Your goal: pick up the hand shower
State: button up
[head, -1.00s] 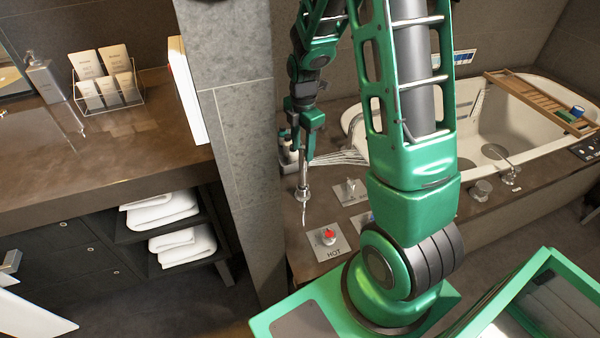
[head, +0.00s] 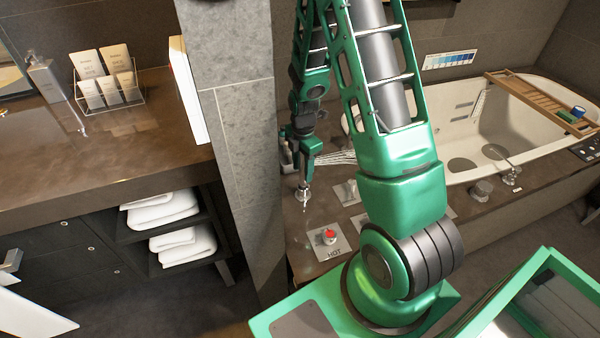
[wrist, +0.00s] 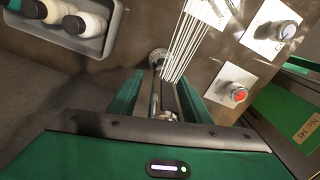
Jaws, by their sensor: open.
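The hand shower (wrist: 154,92) looks like a slim chrome piece standing in a round chrome base on the brown tub deck. In the wrist view it lies between the two green fingers of my gripper (wrist: 157,100), which are open on either side of it. I cannot tell whether either finger touches it. In the head view my gripper (head: 303,176) points down over the deck, and only the chrome lower part of the hand shower (head: 303,194) shows below the fingers. Its upper part is hidden by the gripper.
A red-topped HOT tap (head: 329,237) sits on the deck close by; it also shows in the wrist view (wrist: 238,94). Thin pale bars (wrist: 186,45) run beside the hand shower. A grey tray (wrist: 92,40) holds bottles. A grey tiled pillar (head: 240,150) stands left; the bathtub (head: 540,122) lies right.

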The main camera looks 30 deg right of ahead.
jog(key=shift+c, duration=0.6)
grip_shut()
jog(key=shift+r, duration=0.1)
